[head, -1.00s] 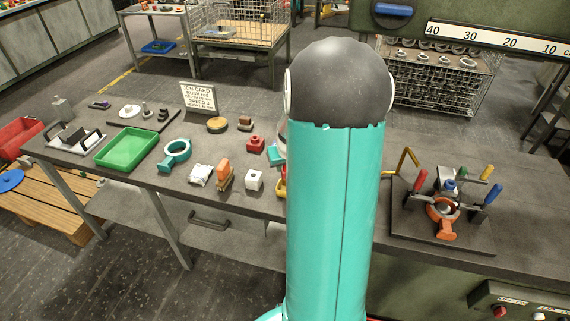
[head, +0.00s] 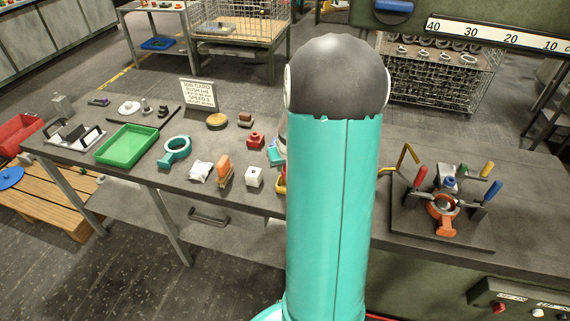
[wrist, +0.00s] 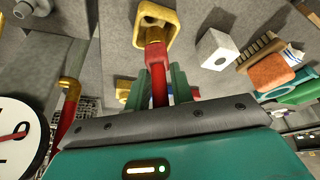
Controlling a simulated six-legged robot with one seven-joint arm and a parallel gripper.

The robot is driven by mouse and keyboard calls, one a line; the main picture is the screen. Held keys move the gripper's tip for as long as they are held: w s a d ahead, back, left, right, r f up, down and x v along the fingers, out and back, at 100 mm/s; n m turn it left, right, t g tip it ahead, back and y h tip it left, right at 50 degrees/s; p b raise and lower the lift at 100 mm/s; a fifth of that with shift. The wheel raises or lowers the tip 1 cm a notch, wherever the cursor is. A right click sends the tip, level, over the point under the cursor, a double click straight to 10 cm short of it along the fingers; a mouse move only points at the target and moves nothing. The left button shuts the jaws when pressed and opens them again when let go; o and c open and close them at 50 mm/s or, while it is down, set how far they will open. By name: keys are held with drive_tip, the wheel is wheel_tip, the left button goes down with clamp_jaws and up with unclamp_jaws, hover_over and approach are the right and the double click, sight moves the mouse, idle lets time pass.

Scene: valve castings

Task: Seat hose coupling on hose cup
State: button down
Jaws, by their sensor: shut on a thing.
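In the wrist view my gripper (wrist: 160,85) has its two green fingers closed around a red stem, which I take to be the hose coupling (wrist: 156,58). Its wider red collar points away from the gripper. A yellow open-mouthed piece, which looks like the hose cup (wrist: 171,35), lies straight beyond the collar. The collar overlaps its near edge in the picture; I cannot tell whether they touch or how deep any contact is.
A white block with a hole (wrist: 213,48) and an orange-topped brush (wrist: 270,72) lie to the right in the wrist view. A clamp fixture (head: 443,208) stands right of my arm.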

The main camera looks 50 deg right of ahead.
drive_tip(key=shift+f, duration=0.95)
drive_tip(key=c, duration=1.1)
unclamp_jaws()
drive_tip(key=v, duration=1.3)
drive_tip(key=shift+a+r, duration=0.15)
drive_tip(key=shift+r, duration=0.25)
